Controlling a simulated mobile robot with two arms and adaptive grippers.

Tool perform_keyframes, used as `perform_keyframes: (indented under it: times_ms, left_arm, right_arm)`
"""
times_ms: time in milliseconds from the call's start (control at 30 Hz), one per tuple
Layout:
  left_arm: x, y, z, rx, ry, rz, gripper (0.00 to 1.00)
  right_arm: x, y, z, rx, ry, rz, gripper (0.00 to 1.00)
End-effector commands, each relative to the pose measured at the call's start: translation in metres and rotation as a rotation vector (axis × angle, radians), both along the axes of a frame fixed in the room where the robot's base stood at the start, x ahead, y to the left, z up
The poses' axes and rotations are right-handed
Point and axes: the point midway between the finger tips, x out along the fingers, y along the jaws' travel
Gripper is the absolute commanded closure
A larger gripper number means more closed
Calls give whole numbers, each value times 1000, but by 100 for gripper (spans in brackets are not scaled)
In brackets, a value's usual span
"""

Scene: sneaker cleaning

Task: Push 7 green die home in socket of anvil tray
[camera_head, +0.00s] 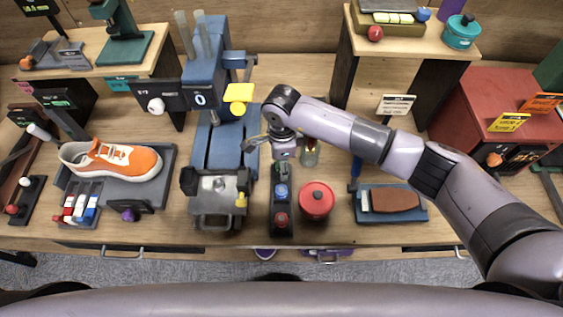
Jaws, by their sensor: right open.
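A narrow dark tray (268,226), which may be the anvil tray, lies near the front middle of the bench. A row of small pieces stands in it: a dark green one (282,171) at the back, a blue one (281,192) in the middle and a red one (281,219) in front. I cannot read a 7 on any piece, nor tell how deep the green one sits. My right gripper (268,148) is open just above and behind the tray's back end, and partly hides that area. My left gripper is out of view.
A blue press (222,150) with a 0 display stands left of the tray. A red round pot (316,200) is close on its right, with a small glass jar (309,155) behind. An orange sneaker (115,160) lies at the left, a brown brush block (392,201) at the right.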

Motion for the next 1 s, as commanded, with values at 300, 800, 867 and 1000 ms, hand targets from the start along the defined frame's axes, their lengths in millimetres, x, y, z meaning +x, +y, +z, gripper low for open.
perform_keyframes:
  times_ms: [300, 800, 867, 1000]
  left_arm:
    - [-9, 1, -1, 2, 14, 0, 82]
    - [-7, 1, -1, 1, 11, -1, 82]
    - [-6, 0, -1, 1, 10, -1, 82]
    - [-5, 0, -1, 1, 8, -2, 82]
  right_arm:
    - [0, 0, -1, 1, 0, 0, 58]
    - [0, 0, 0, 1, 0, 0, 92]
    - [0, 0, 0, 1, 0, 0, 96]
    - [0, 0, 0, 1, 0, 0, 100]
